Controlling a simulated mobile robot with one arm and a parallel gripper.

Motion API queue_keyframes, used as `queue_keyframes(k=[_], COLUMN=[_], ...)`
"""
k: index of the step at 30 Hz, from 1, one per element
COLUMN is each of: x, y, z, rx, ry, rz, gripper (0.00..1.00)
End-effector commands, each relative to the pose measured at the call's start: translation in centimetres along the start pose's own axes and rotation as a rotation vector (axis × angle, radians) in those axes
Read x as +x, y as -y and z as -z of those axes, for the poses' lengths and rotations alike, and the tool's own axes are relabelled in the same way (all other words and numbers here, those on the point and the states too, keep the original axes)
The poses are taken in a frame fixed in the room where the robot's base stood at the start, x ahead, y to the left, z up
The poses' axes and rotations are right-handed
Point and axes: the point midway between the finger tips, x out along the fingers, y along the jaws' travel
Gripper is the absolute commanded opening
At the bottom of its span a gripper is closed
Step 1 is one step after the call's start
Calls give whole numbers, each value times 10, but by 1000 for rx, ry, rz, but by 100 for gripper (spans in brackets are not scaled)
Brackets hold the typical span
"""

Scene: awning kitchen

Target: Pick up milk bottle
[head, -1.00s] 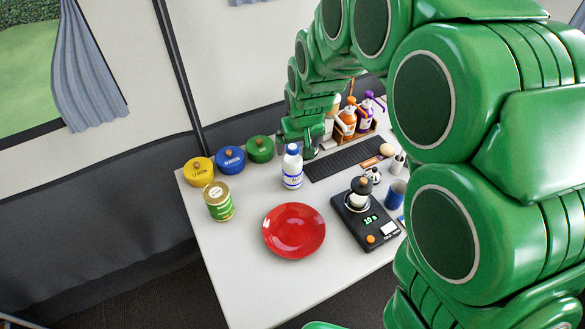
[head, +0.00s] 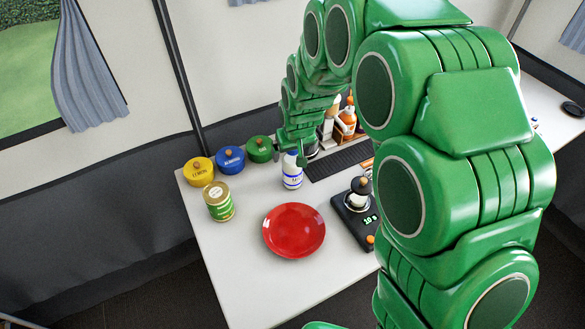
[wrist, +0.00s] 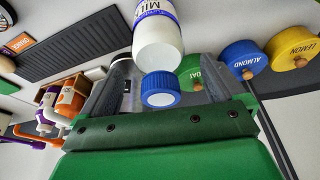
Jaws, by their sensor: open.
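The milk bottle (head: 292,178) stands upright on the white table, white with a blue label band. In the head view my gripper (head: 297,152) is at its top and hides part of the cap. In the wrist view the bottle (wrist: 155,40) reaches in from the top edge, its blue cap (wrist: 160,89) between the two spread fingers of my gripper (wrist: 160,85). The gripper is open around the cap; I cannot tell whether either finger touches the bottle.
Yellow (head: 199,171), blue (head: 231,160) and green (head: 260,149) lidded pots stand left of the bottle. The front left tabletop is clear.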

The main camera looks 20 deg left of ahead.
Motion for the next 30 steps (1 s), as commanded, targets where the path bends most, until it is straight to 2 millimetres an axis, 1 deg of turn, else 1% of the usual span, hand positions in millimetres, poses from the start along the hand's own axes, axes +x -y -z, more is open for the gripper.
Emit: queue_keyframes(k=[1,3,6,13,14,30], x=[7,14,20,20,20,20], y=[0,0,0,0,0,0], z=[-1,-1,-1,-1,-1,-1], rx=[0,0,0,0,0,0], ry=[2,3,4,3,3,3], rz=[0,0,0,0,0,0], gripper=[96,96,96,96,93,10])
